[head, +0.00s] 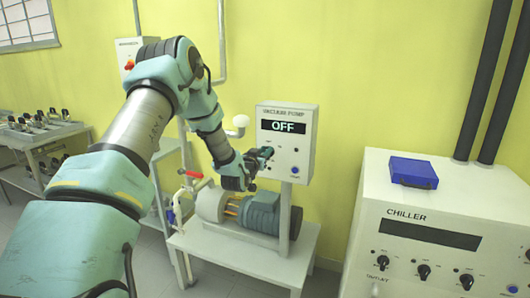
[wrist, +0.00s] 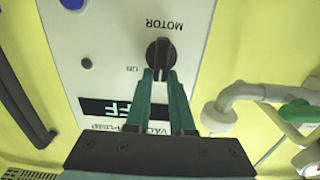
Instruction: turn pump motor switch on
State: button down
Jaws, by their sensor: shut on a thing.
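The white vacuum pump control box (head: 302,150) is on the yellow wall side, above the pump, and its display (head: 285,127) reads OFF. In the wrist view the panel (wrist: 110,25) appears upside down. There the black motor switch knob (wrist: 158,48) sits beside the label MOTOR. My gripper (wrist: 160,76) is shut on the knob, a fingertip on each side of its lower part. In the head view my gripper (head: 264,154) reaches the box's left front and hides the knob there.
A grey-blue pump motor (head: 262,212) stands on a white table (head: 245,258) below the box. A red-handled valve (head: 190,173) is to its left. The white chiller (head: 440,240) with a blue case (head: 413,172) on top is at the right.

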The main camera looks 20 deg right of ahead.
jog(key=shift+f+b, duration=0.15)
jog(key=shift+b, duration=0.45)
jog(key=m+b, duration=0.4)
jog(key=b, duration=0.2)
jog(key=d+m+b, duration=0.1)
jog(key=m+b, duration=0.3)
jog(key=b, duration=0.2)
jog(key=s+m+b, duration=0.1)
jog(key=m+b, duration=0.3)
jog(key=b, duration=0.3)
jog(key=shift+s+d+f, duration=0.1)
jog(key=shift+d+f, duration=0.05)
jog(key=shift+f, duration=0.25)
jog(key=c, duration=0.8)
grip_release()
